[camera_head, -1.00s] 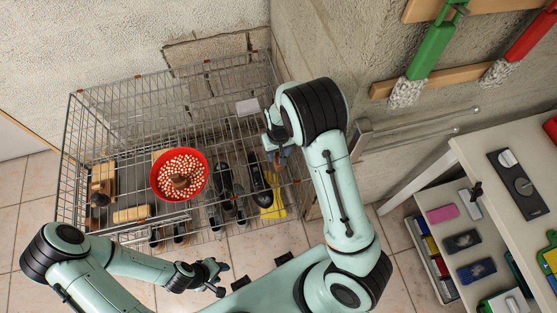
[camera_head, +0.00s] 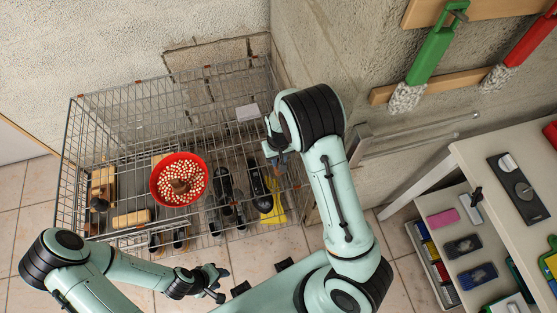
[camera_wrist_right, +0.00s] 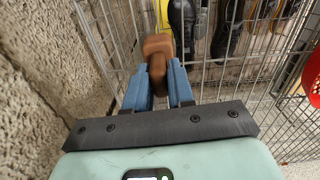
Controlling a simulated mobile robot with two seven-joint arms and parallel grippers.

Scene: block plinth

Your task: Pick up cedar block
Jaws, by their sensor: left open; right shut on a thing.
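A brown wooden block (camera_wrist_right: 157,46), which looks like the cedar block, sits between the blue fingers of my right gripper (camera_wrist_right: 158,82) in the right wrist view. The fingers are shut on it, and its lower part is between them. In the head view my right gripper (camera_head: 279,161) is at the right end of the wire cage, partly hidden by my arm, and the block cannot be made out clearly there. My left gripper (camera_head: 217,284) is open and empty, in front of the cage.
The wire cage (camera_head: 72,150) holds a red bowl (camera_head: 158,194) of speckled pieces, wood-backed brushes (camera_head: 131,218), dark shoes (camera_head: 258,187) and a yellow item (camera_head: 275,208). A rough wall (camera_head: 320,50) stands close behind. A white shelf unit (camera_head: 480,150) is at right.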

